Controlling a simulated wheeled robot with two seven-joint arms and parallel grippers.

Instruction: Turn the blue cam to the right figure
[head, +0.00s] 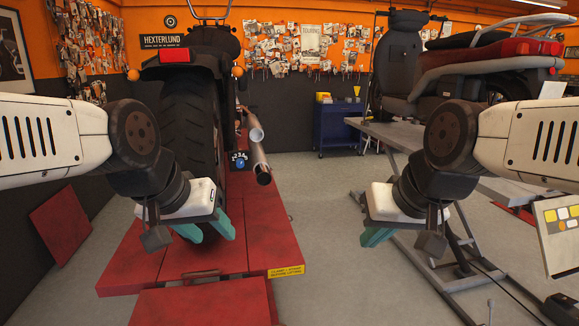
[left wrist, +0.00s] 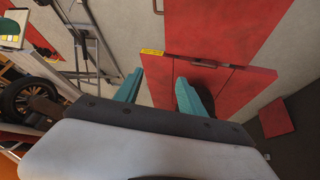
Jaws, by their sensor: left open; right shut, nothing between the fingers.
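The blue cam (head: 240,163) is a small round knob on a dark plate with white figures above it, beside the rear tyre of the motorcycle in the head view. The figures are too small to read surely, and I cannot tell which one the cam points to. My left gripper (head: 207,231) is open and empty, in front of the tyre, lower and nearer than the cam. Its teal fingers are apart in the left wrist view (left wrist: 158,90), where I cannot make out the cam. My right gripper (head: 375,238) is shut and empty, well right of the cam.
The motorcycle's tyre (head: 187,125) stands on a red lift (head: 205,262) with a yellow label (head: 286,271). Exhaust pipes (head: 258,155) stick out close right of the cam. A grey lift table (head: 385,135) stands at right. Grey floor (head: 310,190) between the lifts is clear.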

